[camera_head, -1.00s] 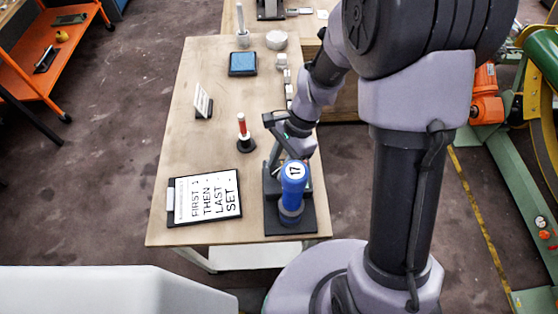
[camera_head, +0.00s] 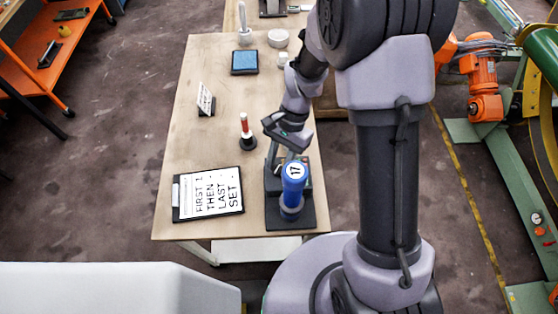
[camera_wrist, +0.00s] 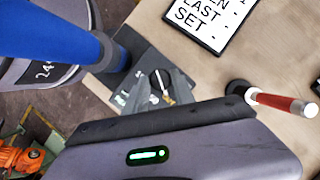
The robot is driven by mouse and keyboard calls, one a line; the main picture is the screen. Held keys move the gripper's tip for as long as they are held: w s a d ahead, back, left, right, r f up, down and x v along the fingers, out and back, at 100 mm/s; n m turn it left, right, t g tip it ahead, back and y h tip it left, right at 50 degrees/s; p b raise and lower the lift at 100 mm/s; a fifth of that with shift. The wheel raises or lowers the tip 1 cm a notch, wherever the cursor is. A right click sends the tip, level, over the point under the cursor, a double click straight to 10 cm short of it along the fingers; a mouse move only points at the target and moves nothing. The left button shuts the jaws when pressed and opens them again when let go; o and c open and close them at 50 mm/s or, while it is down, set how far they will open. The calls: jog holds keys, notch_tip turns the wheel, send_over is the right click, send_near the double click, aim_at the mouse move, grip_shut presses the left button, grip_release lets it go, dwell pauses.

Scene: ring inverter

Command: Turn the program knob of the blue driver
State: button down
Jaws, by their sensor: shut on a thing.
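The blue driver (camera_head: 293,186) stands upright in a black stand (camera_head: 306,218) at the near right of the table, with "17" on its top. In the wrist view the driver (camera_wrist: 45,38) fills the upper left. The program knob (camera_wrist: 160,80) is a small dark dial with a light mark on the stand's base plate, beside printed markings. My gripper (camera_wrist: 160,96) is shut on the program knob, with a grey finger on either side. In the head view my gripper (camera_head: 276,164) reaches down behind the driver, and the knob is hidden there.
A sign reading "FIRST 1 THEN - LAST - SET -" (camera_head: 209,194) lies left of the stand. A red and white stick on a black base (camera_head: 246,130) stands behind it. A small card (camera_head: 205,99) and a blue pad (camera_head: 245,62) are farther back. The table's left side is mostly clear.

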jog(key=c, duration=1.1)
grip_release()
jog(key=shift+o, duration=0.2)
jog(key=p+v, duration=0.6)
jog(key=v, duration=1.1)
jog(key=shift+r, duration=0.2)
jog(key=shift+d, duration=0.1)
jog(key=s+d+r+n+t+b, duration=0.1)
jog(key=s+r+t+b, duration=0.3)
jog(key=s, duration=0.4)
jog(key=s+d+r+n+t+b, duration=0.1)
jog(key=s+r+n+t+b, duration=0.1)
jog(key=s, duration=0.7)
jog(key=r+t+b, duration=0.1)
jog(key=t+b, duration=0.1)
jog(key=t, duration=0.1)
jog(key=shift+r+h, duration=0.35)
jog(key=shift+h, duration=0.05)
